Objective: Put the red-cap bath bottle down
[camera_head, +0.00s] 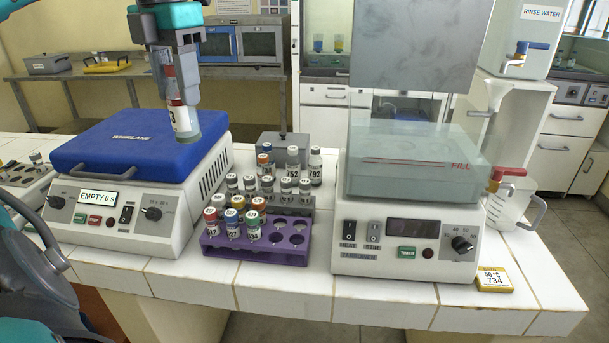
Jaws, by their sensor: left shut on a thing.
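My left gripper (165,75) points down at the upper left and is shut on a bottle (183,120) with a white label and a grey lower part. A bit of red shows at its top between the fingers; the rest of the cap is hidden. The bottle is upright in front of the blue lid of the centrifuge-like machine (75,207). I cannot tell if it touches the lid. A purple rack (245,250) on the white tiled bench holds several small vials with red, blue, orange and green caps and has empty holes on its right. My right gripper is not in view.
Grey racks with vials (293,198) and bottles (293,160) stand behind the purple rack. A water bath with a clear tank (412,165) is to the right, with a raised panel (418,55) above. The front bench strip is clear.

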